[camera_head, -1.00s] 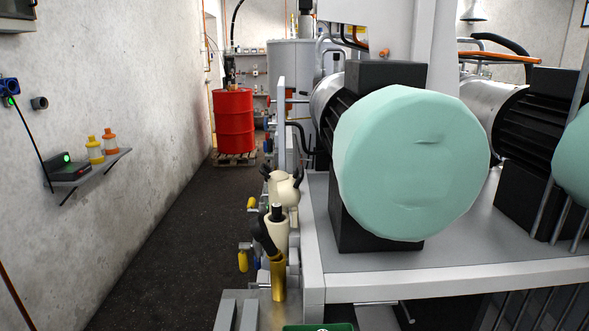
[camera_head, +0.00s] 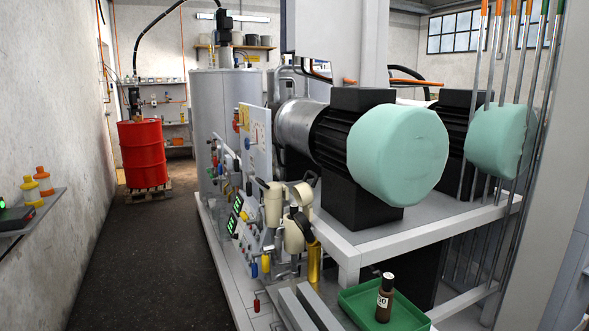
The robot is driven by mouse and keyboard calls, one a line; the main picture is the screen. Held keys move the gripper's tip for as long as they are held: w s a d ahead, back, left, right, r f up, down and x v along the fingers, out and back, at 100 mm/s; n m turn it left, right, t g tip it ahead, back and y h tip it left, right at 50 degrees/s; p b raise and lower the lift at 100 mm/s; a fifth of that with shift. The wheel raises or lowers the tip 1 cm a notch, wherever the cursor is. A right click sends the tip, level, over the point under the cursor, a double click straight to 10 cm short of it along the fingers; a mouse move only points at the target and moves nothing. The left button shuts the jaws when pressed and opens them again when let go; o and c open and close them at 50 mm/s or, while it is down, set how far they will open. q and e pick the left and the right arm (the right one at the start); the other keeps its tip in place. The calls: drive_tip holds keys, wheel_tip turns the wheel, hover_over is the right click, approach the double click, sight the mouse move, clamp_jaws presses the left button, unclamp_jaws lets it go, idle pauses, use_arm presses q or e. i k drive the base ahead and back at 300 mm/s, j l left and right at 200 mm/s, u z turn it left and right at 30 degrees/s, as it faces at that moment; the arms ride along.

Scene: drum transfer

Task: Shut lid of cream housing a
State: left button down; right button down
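The rear cream housing (camera_head: 272,205) is the farther left of the two. The front cream housing (camera_head: 293,236) stands beside it, with a cream and black part (camera_head: 301,196) above it. I cannot tell which of the two is housing a, and their lids are too small and overlapped to tell open from shut. Neither of my grippers is in view.
A green tray (camera_head: 358,297) holding a brown bottle (camera_head: 385,297) stands at the front, right of grey rails (camera_head: 303,307). A red drum (camera_head: 142,153) stands on a pallet at the back left. The dark floor (camera_head: 150,250) along the left wall is clear.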

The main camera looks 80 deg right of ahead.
sight(303, 193)
drive_tip(key=i+l+z, duration=0.15)
drive_tip(key=i+z, duration=0.25)
drive_tip(key=i+l+z, duration=0.1)
drive_tip(key=i+z, duration=0.2)
drive_tip(key=z, duration=0.15)
drive_tip(key=i+j+z, duration=0.1)
drive_tip(key=i+z, duration=0.3)
drive_tip(key=i+j+z, duration=0.15)
drive_tip(key=z, duration=0.25)
drive_tip(key=i, duration=0.1)
